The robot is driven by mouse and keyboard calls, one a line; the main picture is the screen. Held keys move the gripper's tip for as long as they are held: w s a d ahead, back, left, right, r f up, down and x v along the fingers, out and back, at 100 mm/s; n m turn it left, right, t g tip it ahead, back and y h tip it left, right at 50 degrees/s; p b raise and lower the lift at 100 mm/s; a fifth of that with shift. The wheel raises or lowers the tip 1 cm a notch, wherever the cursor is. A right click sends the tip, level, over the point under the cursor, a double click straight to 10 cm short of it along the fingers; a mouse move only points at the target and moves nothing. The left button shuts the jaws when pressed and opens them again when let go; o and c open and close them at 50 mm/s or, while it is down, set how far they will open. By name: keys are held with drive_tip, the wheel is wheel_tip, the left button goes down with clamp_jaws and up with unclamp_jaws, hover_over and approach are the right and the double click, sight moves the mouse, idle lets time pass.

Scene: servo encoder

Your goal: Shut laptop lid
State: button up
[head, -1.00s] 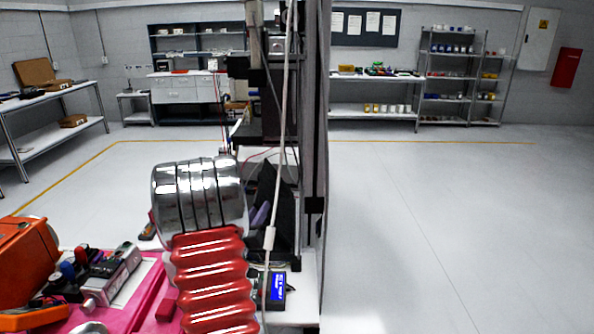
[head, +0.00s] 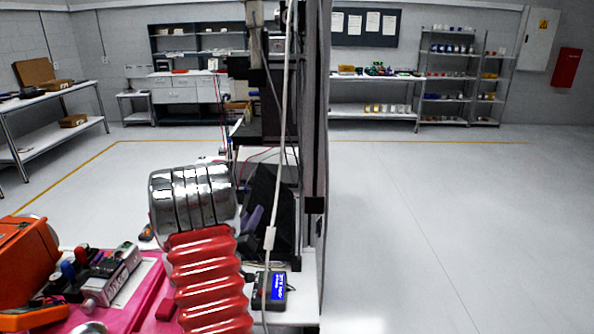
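I cannot make out a laptop with certainty. A dark angular panel (head: 277,212) stands tilted on the bench behind my arm in the head view, with a purple-grey strip (head: 252,221) at its left side. I cannot tell whether this panel is the laptop's lid. My red ribbed and chrome arm part fills the lower middle and covers what lies behind it. No gripper fingers can be made out.
A small device with a blue display (head: 277,286) sits on the bench, with a white cable (head: 274,190) hanging down to it. An orange case (head: 25,262) and a grey electronic box (head: 112,277) lie on a pink surface (head: 140,308) at lower left. Open floor (head: 450,220) lies to the right.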

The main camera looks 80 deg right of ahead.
drive_tip(key=shift+w+a+f+n, duration=0.15)
drive_tip(key=shift+w+f+n, duration=0.4)
drive_tip(key=shift+w, duration=0.1)
drive_tip(key=shift+w+a+f+n+t+h, duration=0.2)
drive_tip(key=shift+w+f+n, duration=0.4)
drive_tip(key=shift+f, duration=0.25)
drive_tip(key=shift+w+a+f+n+t+h, duration=0.1)
drive_tip(key=shift+w+f+n+h, duration=0.1)
drive_tip(key=shift+w+f+n, duration=0.5)
drive_tip(key=shift+s+f, duration=0.15)
drive_tip(key=shift+m, duration=0.25)
drive_tip(key=shift+v, duration=2.95)
